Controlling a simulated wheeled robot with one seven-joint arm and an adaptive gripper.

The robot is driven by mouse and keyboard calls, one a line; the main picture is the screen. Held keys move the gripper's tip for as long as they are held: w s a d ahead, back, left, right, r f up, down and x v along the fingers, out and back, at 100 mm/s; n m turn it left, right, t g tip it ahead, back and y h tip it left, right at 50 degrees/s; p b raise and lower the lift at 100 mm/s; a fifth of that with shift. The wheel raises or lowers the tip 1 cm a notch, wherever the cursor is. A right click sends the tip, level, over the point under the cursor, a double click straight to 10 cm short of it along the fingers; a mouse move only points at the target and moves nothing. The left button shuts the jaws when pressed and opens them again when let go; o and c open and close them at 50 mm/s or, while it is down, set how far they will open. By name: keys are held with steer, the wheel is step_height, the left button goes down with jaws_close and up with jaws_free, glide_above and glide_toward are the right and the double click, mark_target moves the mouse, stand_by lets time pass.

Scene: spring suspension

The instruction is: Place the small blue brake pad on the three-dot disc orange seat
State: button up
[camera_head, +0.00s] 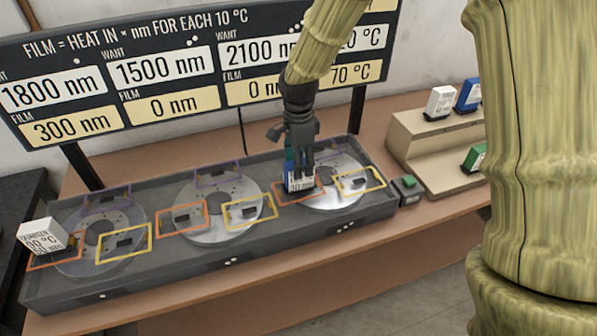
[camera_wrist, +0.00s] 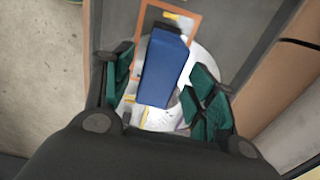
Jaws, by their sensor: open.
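The small blue brake pad (camera_wrist: 165,68) has a blue top and a white labelled face (camera_head: 299,182). It stands at the orange seat (camera_head: 320,196) of the right-hand disc (camera_head: 335,201), the one with three dots on the tray front. The orange outline (camera_wrist: 197,24) shows around its far end in the wrist view; the pad hides part of the seat, so its exact fit cannot be told. My gripper (camera_head: 298,160) is directly above the pad. Its teal-padded fingers (camera_wrist: 163,92) are open on either side, with gaps between them and the pad.
A white block (camera_head: 42,238) sits at the left disc's orange seat. The middle disc (camera_head: 217,212) has empty seats. White (camera_head: 440,102), blue (camera_head: 468,95) and green (camera_head: 475,158) blocks stand on a stepped rack (camera_head: 415,140) at right. The grey tray wall (camera_head: 230,262) surrounds the discs. A sign board (camera_head: 160,70) stands behind.

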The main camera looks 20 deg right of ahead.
steer(key=shift+r+b, duration=1.15)
steer(key=shift+r, duration=2.55)
